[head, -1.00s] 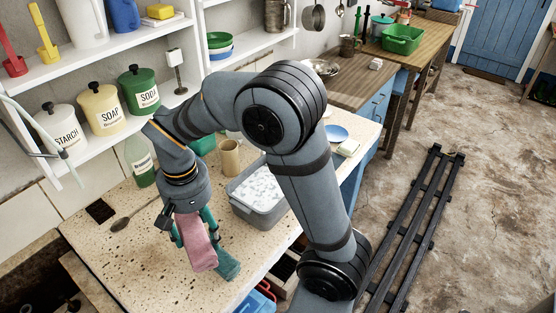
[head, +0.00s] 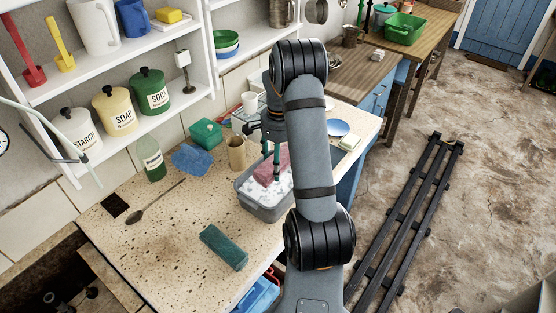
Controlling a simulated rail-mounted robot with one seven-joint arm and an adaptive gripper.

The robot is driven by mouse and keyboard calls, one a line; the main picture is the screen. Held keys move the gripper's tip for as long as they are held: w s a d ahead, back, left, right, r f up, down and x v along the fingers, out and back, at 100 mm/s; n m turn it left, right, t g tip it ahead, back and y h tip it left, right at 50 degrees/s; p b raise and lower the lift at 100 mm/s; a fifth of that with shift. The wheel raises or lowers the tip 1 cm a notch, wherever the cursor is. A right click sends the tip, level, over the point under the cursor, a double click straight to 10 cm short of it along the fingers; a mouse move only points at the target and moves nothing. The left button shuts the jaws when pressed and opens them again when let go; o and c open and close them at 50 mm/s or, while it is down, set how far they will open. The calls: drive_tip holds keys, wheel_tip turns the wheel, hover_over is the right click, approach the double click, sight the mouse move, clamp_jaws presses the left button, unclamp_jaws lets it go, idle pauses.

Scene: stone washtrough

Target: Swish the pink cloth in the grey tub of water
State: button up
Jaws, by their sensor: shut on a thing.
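The grey tub (head: 266,211) stands on the speckled counter, partly behind my arm, with white suds on its water. The pink cloth (head: 268,167) hangs from my gripper (head: 277,165) over the tub. Its lower end is at the suds; how deep it reaches is hard to tell. The gripper is shut on the cloth.
A teal block (head: 224,247) lies on the counter's front. A blue cloth (head: 192,159), green box (head: 206,134), tan cup (head: 237,153) and green bottle (head: 151,160) stand or lie left of the tub. A spoon (head: 150,204) lies farther left. The counter's left middle is clear.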

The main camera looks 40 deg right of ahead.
drive_tip(key=shift+f+b, duration=4.95)
drive_tip(key=shift+f, duration=1.85)
drive_tip(key=shift+a, duration=0.1)
